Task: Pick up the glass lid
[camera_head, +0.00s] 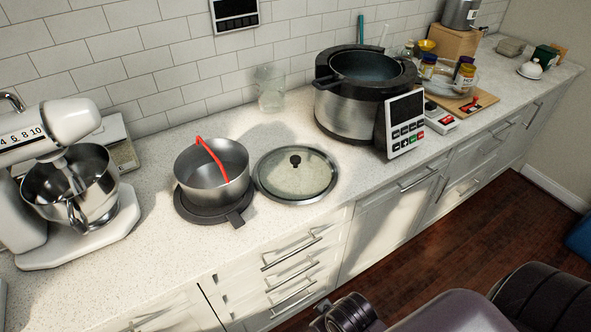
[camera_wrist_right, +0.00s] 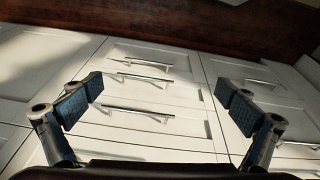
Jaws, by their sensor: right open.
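The glass lid (camera_head: 296,175) lies flat on the counter in the head view, round and clear with a metal rim and a black knob on top. It sits just right of a steel pot (camera_head: 212,172) that stands on a dark round base with a red utensil in it. My right gripper (camera_wrist_right: 162,98) is open and empty in the right wrist view, facing the white drawer fronts; the lid is not in that view. Part of my right arm shows at the bottom right of the head view, below the counter and apart from the lid. My left gripper is not in view.
A white stand mixer (camera_head: 70,180) stands at the left of the counter (camera_head: 150,255). A large multicooker (camera_head: 352,98) with a control panel stands right of the lid. A clear glass (camera_head: 270,90) is behind it. The counter in front of the mixer and pot is clear.

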